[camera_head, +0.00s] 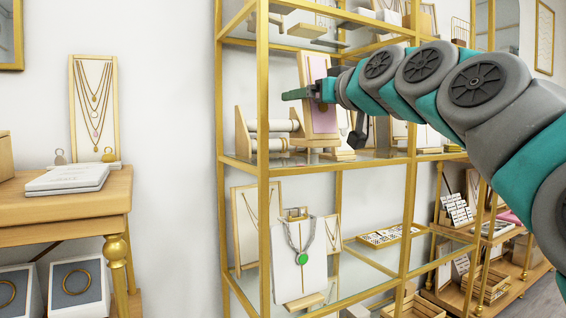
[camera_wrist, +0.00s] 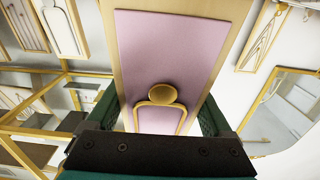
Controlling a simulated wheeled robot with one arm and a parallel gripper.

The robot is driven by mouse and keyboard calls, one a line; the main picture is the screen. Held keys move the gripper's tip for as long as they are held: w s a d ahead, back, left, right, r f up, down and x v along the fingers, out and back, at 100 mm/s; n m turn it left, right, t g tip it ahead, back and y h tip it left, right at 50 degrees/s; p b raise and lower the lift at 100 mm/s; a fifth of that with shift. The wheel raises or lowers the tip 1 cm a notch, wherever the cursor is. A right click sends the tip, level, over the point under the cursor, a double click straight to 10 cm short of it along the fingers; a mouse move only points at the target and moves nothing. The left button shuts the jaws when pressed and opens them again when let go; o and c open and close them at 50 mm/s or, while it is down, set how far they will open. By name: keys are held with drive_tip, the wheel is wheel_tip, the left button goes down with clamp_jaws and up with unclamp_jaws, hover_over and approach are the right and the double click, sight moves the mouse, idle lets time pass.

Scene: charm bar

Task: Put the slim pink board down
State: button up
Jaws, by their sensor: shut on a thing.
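The slim pink board (camera_head: 318,93) is a tall narrow display with a pale wood frame and a pink face. It stands near upright, slightly tilted, at the middle glass shelf of the gold rack. My gripper (camera_head: 312,93) is shut on it across its width at mid height. In the wrist view the pink board (camera_wrist: 172,50) fills the middle, between my green fingers, with a gold pendant (camera_wrist: 162,94) on its face. In the head view its lower end is at a small wooden base on the shelf; I cannot tell whether they touch.
White bracelet rolls on a wooden stand (camera_head: 270,126) are close on the left of the board. A gold rack post (camera_head: 263,150) stands in front. The glass shelf (camera_head: 370,158) holds other displays to the right.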

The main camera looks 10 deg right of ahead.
drive_tip(key=shift+w+a+f+p, duration=0.2)
drive_tip(key=shift+w+f, duration=0.65)
drive_tip(key=shift+w, duration=1.75)
drive_tip(key=shift+w+a+f+p, duration=0.1)
drive_tip(key=shift+w+a+f, duration=0.5)
drive_tip(key=shift+w, duration=2.05)
drive_tip(key=shift+w+f+p, duration=0.15)
drive_tip(key=shift+w+f, duration=0.95)
drive_tip(key=shift+w, duration=1.5)
drive_tip(key=shift+f, duration=0.1)
drive_tip(key=o, duration=1.4)
drive_tip(key=shift+c, duration=0.2)
drive_tip(key=b+v, duration=0.1)
drive_tip(key=v, duration=1.1)
